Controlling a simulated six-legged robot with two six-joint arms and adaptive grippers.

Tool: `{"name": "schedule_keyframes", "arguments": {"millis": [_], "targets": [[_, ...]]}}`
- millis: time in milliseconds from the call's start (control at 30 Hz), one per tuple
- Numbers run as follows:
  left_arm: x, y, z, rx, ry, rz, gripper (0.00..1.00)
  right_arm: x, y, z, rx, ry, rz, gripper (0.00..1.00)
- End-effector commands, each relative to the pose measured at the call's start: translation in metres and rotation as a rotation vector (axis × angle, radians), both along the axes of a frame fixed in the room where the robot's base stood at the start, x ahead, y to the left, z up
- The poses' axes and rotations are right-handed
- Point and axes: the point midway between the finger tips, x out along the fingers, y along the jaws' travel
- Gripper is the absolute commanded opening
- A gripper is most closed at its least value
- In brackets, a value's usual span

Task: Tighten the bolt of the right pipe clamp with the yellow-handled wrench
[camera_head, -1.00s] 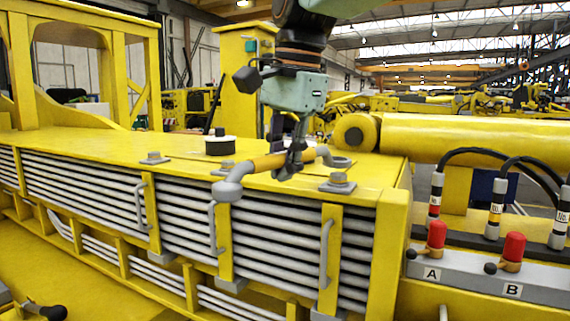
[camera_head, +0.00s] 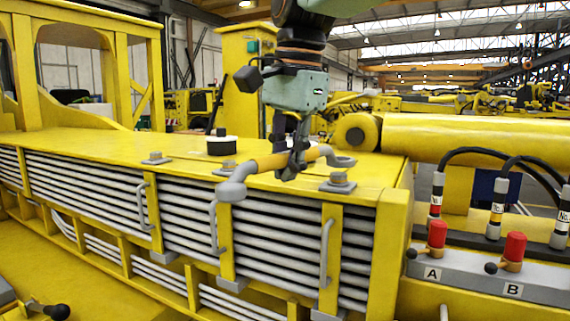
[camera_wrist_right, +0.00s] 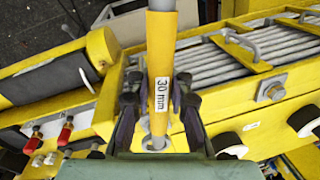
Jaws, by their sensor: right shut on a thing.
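My right gripper (camera_head: 290,172) is shut on the yellow handle (camera_head: 270,161) of the wrench and holds it above the yellow box top. The wrench's grey ring end (camera_head: 231,190) is at the left, near the box's front edge. Its other grey end (camera_head: 342,161) is at the right, behind the right clamp's bolt (camera_head: 338,180), and looks apart from it. The right pipe clamp (camera_head: 330,262) is a yellow upright with a grey handle over the grey pipes. In the right wrist view the handle (camera_wrist_right: 161,60) reads "30 mm". My left gripper is out of view.
Other clamp bolts (camera_head: 228,166) (camera_head: 155,158) stand on the box top (camera_head: 110,146). A black and white round part (camera_head: 221,146) sits behind them. A yellow cylinder (camera_head: 480,134) and a grey block with red knobs (camera_head: 490,278) and hoses are at the right.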

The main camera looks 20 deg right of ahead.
Motion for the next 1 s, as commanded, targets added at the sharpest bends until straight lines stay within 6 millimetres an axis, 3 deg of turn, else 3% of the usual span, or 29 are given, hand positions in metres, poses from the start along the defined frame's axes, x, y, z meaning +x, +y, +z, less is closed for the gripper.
{"name": "schedule_keyframes", "arguments": {"millis": [467,1000], "targets": [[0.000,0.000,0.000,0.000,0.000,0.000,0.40,0.002,0.001,0.000,0.001,-0.002,0.000,0.00],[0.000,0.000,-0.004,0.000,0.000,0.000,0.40,0.002,0.001,-0.013,0.001,-0.002,0.000,0.00]]}}
